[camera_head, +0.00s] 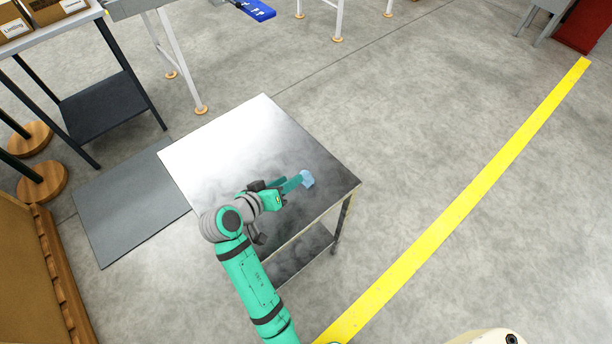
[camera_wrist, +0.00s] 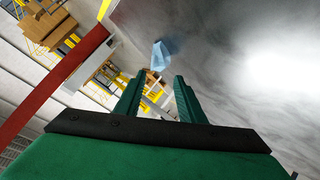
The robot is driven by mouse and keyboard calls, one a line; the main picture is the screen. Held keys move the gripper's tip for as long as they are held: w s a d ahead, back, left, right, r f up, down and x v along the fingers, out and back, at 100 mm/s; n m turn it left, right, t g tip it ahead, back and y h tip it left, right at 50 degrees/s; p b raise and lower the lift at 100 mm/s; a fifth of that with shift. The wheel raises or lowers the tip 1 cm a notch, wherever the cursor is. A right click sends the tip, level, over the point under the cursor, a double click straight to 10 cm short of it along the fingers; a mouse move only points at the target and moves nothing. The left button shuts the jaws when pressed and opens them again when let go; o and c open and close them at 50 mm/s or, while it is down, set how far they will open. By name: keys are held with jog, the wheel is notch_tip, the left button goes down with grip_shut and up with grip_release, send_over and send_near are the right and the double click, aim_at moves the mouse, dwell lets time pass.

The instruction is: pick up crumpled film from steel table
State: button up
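The crumpled film (camera_head: 307,179) is a small light-blue piece on the steel table (camera_head: 262,130), near its right front corner. My gripper (camera_head: 297,184) is low over the table, with its fingertips just left of the film in the head view. In the wrist view the film (camera_wrist: 160,55) is beyond the fingertips and roughly in line with the gap between them. The two green fingers of my gripper (camera_wrist: 156,85) are apart with nothing between them. Whether a fingertip touches the film is unclear.
The rest of the tabletop is bare. A grey mat (camera_head: 130,200) lies on the floor to the left. A shelf with cardboard boxes (camera_head: 55,10) stands at the upper left. A yellow floor line (camera_head: 465,190) runs to the right, with open floor around it.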

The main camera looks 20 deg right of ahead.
aim_at(307, 176)
jog(key=shift+x, duration=3.05)
jog(key=shift+s, duration=0.1)
jog(key=c, duration=0.7)
